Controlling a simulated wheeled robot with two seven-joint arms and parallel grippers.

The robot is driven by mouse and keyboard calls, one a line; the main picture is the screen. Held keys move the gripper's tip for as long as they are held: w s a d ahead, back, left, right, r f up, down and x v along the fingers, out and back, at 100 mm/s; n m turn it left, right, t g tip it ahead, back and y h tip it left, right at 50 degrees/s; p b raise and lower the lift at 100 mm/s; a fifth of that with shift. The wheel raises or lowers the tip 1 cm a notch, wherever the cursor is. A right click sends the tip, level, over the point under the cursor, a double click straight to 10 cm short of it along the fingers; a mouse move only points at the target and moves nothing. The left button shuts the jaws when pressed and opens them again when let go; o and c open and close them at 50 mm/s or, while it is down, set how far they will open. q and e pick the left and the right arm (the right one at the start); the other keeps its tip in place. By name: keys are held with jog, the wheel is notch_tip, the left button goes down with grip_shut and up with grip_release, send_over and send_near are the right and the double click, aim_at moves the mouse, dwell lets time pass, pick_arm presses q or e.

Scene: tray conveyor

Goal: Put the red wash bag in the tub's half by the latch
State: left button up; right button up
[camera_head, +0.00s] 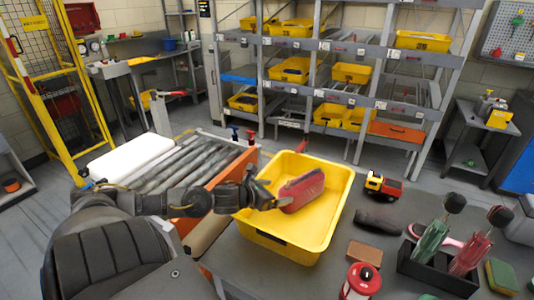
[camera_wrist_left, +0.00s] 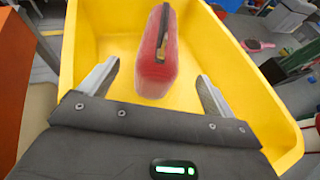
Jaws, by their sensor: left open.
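The yellow tub (camera_head: 258,238) stands on the grey table, and its inside shows no visible divider. The red wash bag (camera_head: 302,190) is within the tub's outline, long and slightly tilted; I cannot tell whether it touches the floor. My left gripper (camera_head: 275,200) is over the tub at the bag's left end. In the left wrist view, the open fingers (camera_wrist_left: 156,88) are spread either side of the bag's near end (camera_wrist_left: 156,72), with gaps on both sides. A small red piece (camera_head: 301,145) shows by the tub's far rim; I cannot tell if it is the latch. My right gripper is out of view.
A roller conveyor (camera_head: 190,163) lies left of the tub. A toy truck (camera_head: 383,186), a dark object (camera_head: 379,221), a brown block (camera_head: 364,254), a red canister (camera_head: 361,281) and a black caddy (camera_head: 436,274) with bottles occupy the table to the right.

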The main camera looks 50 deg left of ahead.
pick_arm(q)
jog(key=shift+v, duration=1.45)
jog(key=shift+w+r, duration=0.1)
